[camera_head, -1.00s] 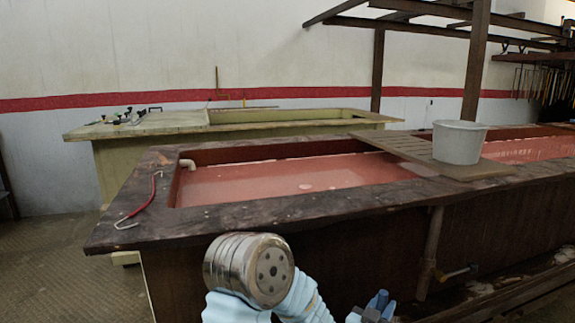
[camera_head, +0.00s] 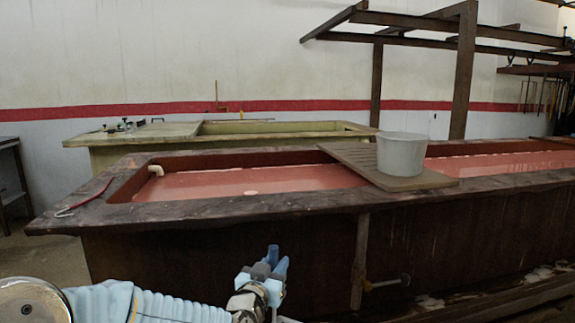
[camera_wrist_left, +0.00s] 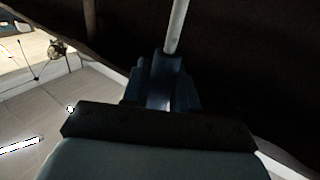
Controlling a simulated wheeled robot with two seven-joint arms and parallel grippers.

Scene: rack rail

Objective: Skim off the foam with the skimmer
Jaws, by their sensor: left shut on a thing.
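The dark wooden vat (camera_head: 300,203) holds reddish liquid (camera_head: 215,183). A small pale foam patch (camera_head: 250,193) floats near its front side, and a thin pale line runs along the back wall. My left gripper (camera_head: 277,262) is low in front of the vat's side, below the rim. In the left wrist view its fingers (camera_wrist_left: 165,82) are shut on a pale rod (camera_wrist_left: 177,28), which looks like the skimmer's handle. The skimmer's head is not visible in either view. My right gripper is not in view.
A red hooked tool (camera_head: 85,199) lies on the left rim. A pipe (camera_head: 360,252) with a valve runs down the vat's front. A greenish vat (camera_head: 190,132) stands behind.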

